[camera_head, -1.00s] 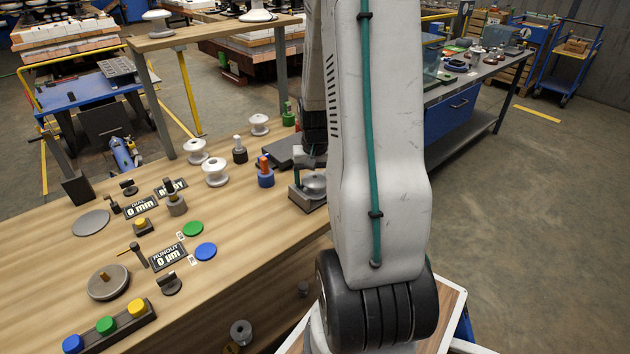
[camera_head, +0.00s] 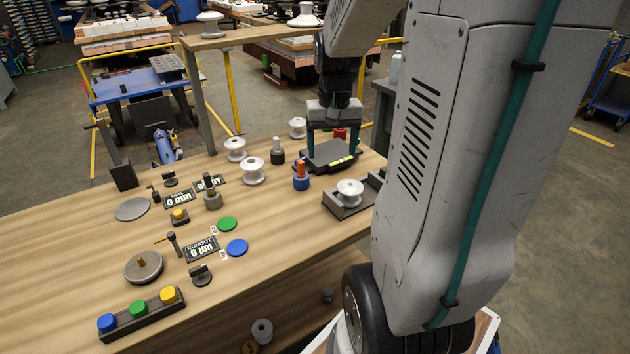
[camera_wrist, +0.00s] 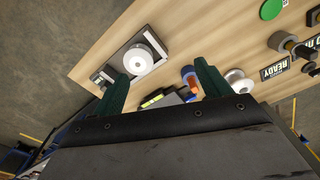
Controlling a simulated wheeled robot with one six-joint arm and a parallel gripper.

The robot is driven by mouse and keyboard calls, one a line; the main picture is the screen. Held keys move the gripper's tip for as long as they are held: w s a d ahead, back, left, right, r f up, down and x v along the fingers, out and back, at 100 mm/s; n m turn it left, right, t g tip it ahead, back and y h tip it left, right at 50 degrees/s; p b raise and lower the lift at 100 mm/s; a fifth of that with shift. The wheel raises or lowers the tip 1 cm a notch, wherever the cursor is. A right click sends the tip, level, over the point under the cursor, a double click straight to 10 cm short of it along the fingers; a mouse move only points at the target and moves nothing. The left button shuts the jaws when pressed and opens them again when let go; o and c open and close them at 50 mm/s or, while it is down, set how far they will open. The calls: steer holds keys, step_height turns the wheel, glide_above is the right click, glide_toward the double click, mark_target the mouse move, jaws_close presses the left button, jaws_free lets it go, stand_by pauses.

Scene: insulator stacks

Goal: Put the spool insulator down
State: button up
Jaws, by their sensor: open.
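A white spool insulator (camera_head: 349,189) rests on a grey block fixture (camera_head: 340,209) near the right edge of the wooden bench. It also shows in the wrist view (camera_wrist: 137,60), on the same fixture (camera_wrist: 108,74). More white spools stand on the bench (camera_head: 253,173), (camera_head: 235,150), (camera_head: 298,128). My gripper (camera_head: 333,150) is open, with its green fingers pointing down over the black flat device behind the fixture.
The black device (camera_head: 328,157) has a lit strip. A blue-and-orange post (camera_head: 301,177) and a dark post (camera_head: 277,153) stand left of the gripper. Gauges, discs and a button box (camera_head: 140,313) fill the left bench. The front right bench surface is mostly clear.

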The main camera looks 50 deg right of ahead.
steer(key=s+a+r+n, duration=0.2)
steer(key=s+a, duration=0.2)
steer(key=a, duration=0.3)
steer(key=s+a+r+n, duration=0.3)
steer(key=s+a, duration=0.2)
steer(key=a, duration=0.3)
steer(key=s+a+r+n+t, duration=0.1)
steer(key=s+a+r+n, duration=0.1)
steer(key=s+a, duration=0.2)
steer(key=a, duration=0.3)
steer(key=shift+s+a+r+n, duration=0.15)
steer(key=shift+a+r+n, duration=0.15)
steer(key=shift+a, duration=0.1)
